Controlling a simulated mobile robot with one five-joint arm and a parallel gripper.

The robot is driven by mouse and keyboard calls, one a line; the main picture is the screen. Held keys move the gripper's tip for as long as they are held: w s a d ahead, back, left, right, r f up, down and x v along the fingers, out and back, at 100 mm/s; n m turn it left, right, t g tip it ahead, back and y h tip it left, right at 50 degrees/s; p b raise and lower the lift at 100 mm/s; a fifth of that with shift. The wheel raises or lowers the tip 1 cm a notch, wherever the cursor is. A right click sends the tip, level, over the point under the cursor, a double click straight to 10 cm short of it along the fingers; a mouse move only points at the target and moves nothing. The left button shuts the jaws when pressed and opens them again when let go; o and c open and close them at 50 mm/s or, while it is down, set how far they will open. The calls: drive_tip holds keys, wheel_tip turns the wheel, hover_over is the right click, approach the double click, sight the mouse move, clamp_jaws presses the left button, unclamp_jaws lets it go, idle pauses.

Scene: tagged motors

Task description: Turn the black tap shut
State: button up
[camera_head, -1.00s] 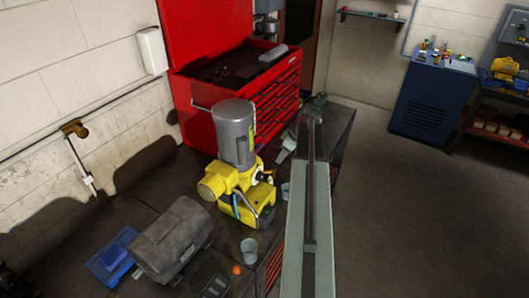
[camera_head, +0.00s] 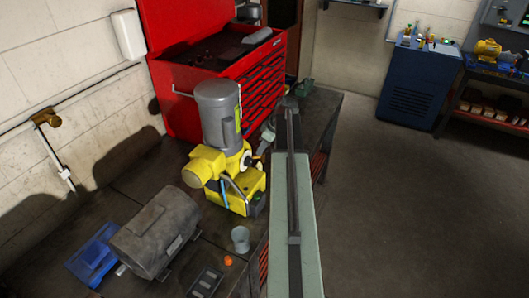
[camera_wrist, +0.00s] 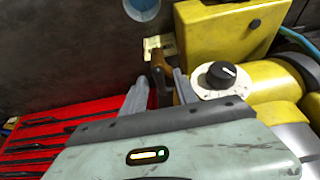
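A yellow pump-like machine with a grey motor on top (camera_head: 220,115) stands on the dark bench. In the wrist view its yellow body (camera_wrist: 225,35) fills the upper right. A black knob (camera_wrist: 221,73) sits on a white round dial there. A brown and dark lever-like handle (camera_wrist: 160,72) stands beside a small pale yellow tag (camera_wrist: 155,46). I cannot tell for sure which of these is the black tap. My gripper (camera_wrist: 161,80) is open, with its two grey fingers either side of the brown handle. Contact is not clear.
A red tool chest (camera_head: 215,75) stands behind the machine. A grey motor (camera_head: 155,232), a small grey cup (camera_head: 240,239), an orange cap (camera_head: 228,261) and a blue item (camera_head: 93,255) lie on the bench. Open floor (camera_head: 410,210) is to the right.

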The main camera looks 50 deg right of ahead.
drive_tip(key=shift+r, duration=0.1)
clamp_jaws()
drive_tip(key=shift+d, duration=0.1)
